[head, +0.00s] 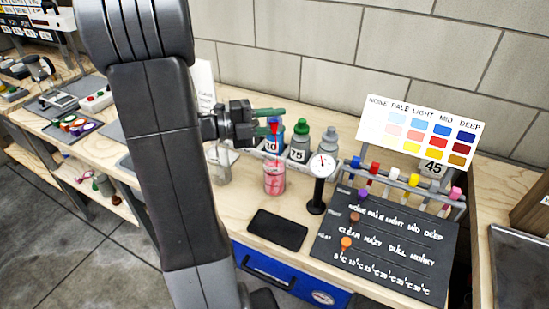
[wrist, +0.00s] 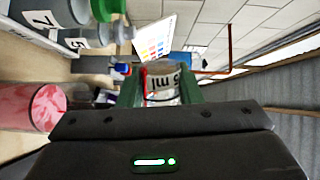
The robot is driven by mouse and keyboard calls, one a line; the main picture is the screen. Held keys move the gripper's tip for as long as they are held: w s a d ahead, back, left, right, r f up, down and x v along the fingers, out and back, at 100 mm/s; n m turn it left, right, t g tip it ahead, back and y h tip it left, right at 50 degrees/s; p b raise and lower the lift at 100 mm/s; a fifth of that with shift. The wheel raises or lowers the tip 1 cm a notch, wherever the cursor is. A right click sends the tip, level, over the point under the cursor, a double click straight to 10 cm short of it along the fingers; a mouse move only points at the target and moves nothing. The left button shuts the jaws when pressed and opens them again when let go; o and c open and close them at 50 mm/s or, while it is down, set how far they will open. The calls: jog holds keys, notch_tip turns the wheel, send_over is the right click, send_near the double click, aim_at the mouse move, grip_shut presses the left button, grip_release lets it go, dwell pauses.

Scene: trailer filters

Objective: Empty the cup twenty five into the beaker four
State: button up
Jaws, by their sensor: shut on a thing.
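My gripper (head: 268,113) is shut on a small clear cup, whose label ending in "5 ml" and red edge show between the green fingers in the wrist view (wrist: 160,82). The cup appears tipped over; in the head view only a small red patch of it shows beneath the fingers. A beaker with pinkish-red contents (head: 274,178) stands on the bench just below my gripper. A thin reddish line seems to run from the cup down toward it. The beaker also shows at the left of the wrist view (wrist: 32,107). Its number cannot be read.
A clear beaker (head: 220,167) stands left. A black pad (head: 278,230) lies in front.

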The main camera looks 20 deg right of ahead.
jog(key=shift+r+m+b, duration=0.15)
jog(key=shift+m+b, duration=0.35)
jog(key=shift+b, duration=0.45)
dwell(0.3)
jog(key=shift+s+a+f+m+b, duration=0.15)
jog(key=shift+f+m+b, duration=0.55)
jog(key=shift+b, duration=1.35)
jog(key=shift+s+a+r+m+g+h+b, duration=0.2)
jog(key=shift+m+b, duration=0.75)
jog(key=shift+b, duration=0.75)
jog(key=shift+s+d+r+m+g+h+b, duration=0.1)
jog(key=shift+s+r+m+h+b, duration=0.2)
jog(key=shift+m+b, duration=1)
dwell(0.7)
jog(key=shift+s+a+f+b, duration=0.1)
jog(key=shift+f+b, duration=0.2)
jog(key=shift+b, duration=1.25)
